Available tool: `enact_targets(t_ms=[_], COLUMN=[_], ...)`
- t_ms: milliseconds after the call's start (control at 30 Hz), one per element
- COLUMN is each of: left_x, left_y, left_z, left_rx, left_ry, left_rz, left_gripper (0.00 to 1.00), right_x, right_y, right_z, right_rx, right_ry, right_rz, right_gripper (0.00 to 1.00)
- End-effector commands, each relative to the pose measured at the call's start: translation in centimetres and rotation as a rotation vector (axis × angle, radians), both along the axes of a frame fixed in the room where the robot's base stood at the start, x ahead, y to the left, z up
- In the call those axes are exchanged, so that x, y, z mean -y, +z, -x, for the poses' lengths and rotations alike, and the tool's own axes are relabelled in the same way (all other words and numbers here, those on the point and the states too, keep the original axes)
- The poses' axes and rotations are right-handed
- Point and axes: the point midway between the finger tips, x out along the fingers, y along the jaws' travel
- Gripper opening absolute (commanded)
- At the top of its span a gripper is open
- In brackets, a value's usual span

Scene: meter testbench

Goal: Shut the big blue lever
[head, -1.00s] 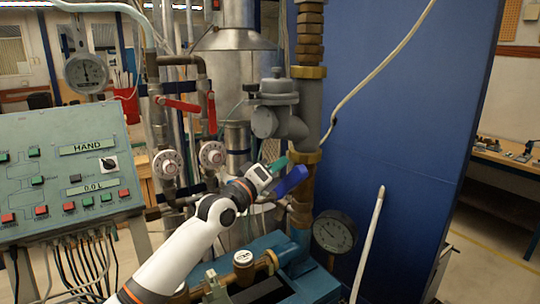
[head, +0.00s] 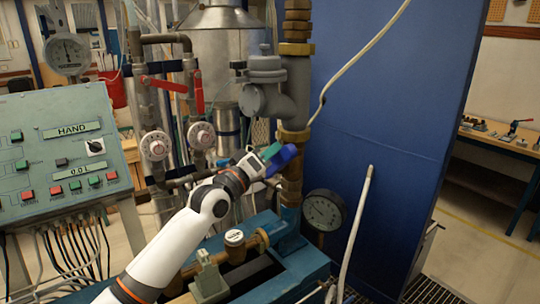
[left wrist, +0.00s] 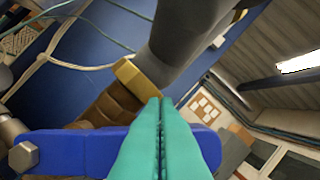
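The big blue lever (head: 285,158) sits on the brass pipe to the right of my left gripper in the head view. It also shows in the left wrist view (left wrist: 70,152), lying across the bottom with a hex bolt at its left end. My left gripper (head: 270,152) has teal fingers and is right at the lever. In the left wrist view the fingertips (left wrist: 160,103) are pressed together in front of the lever, which shows on both sides of them. Whether they touch it I cannot tell. My right gripper is not in view.
The brass pipe (head: 293,185) runs down to a teal base (head: 305,268) with a black gauge (head: 324,211) beside it. A control panel (head: 68,150) stands left. Red-handled valves (head: 198,92) are behind my arm. A blue partition (head: 400,120) closes off the right.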

Motion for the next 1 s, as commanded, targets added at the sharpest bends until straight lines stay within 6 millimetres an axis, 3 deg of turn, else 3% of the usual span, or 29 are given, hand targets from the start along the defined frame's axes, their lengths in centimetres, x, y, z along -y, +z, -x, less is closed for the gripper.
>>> enact_targets(t_ms=[267,600,1000], left_x=[0.5,1.5,2.6], left_y=[-1.2,-3.2,-5.5], left_z=[0.5,1.9,3.4], left_rx=[0.045,0.239,0.242], left_ry=[-0.003,-0.002,-0.003], left_rz=[-0.043,-0.187,-0.188], left_gripper=[0.0,0.0,0.0], right_x=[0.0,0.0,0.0], right_y=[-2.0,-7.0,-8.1], right_z=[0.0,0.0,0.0], right_rx=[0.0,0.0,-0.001], right_ry=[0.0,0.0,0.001], right_rz=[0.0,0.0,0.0], right_gripper=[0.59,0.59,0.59])
